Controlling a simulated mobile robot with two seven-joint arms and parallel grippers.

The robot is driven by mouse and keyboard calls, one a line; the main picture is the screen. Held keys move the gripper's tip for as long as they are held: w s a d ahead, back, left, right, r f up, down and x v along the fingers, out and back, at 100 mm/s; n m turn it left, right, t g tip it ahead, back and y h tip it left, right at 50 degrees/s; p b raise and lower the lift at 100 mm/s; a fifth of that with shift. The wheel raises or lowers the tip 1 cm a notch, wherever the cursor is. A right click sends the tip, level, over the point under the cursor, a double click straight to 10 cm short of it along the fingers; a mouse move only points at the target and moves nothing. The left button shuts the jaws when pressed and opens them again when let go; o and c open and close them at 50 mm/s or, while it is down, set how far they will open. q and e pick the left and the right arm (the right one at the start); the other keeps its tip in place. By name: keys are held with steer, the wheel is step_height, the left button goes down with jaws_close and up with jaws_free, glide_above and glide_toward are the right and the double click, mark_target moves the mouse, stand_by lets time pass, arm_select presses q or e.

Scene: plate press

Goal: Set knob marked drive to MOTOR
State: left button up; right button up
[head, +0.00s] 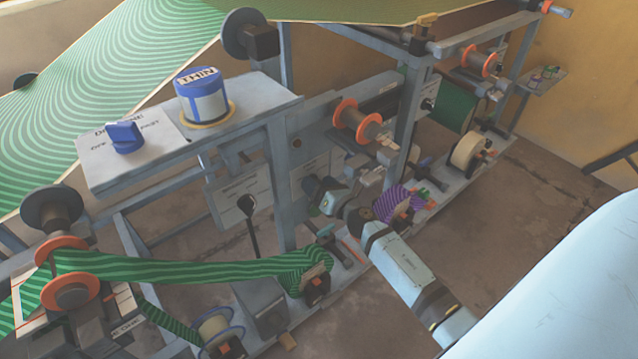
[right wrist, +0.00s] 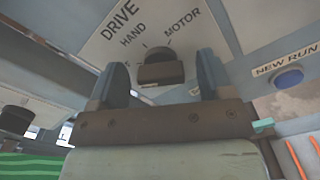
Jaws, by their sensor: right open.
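The drive knob (right wrist: 160,72) is a dark round knob with a raised grip bar, on a pale panel in the right wrist view. DRIVE, HAND and MOTOR are printed above it, with HAND up-left and MOTOR up-right. Another label at its left is partly hidden by a finger. I cannot tell which mark the knob points to. My right gripper (right wrist: 162,82) is open, with a finger on each side of the knob; contact is unclear. In the head view my right gripper (head: 315,189) is at the panel and hides the knob. My left gripper is not in view.
A blue button (right wrist: 288,77) marked NEW RUN is right of the drive panel. In the head view, a blue knob (head: 124,137) and a blue-and-white THIN container (head: 201,97) are on a shelf. A black lever (head: 250,212) stands left of my gripper; a green striped band (head: 190,267) runs below.

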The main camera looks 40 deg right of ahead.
steer(key=shift+w, duration=0.1)
steer(key=c, duration=0.9)
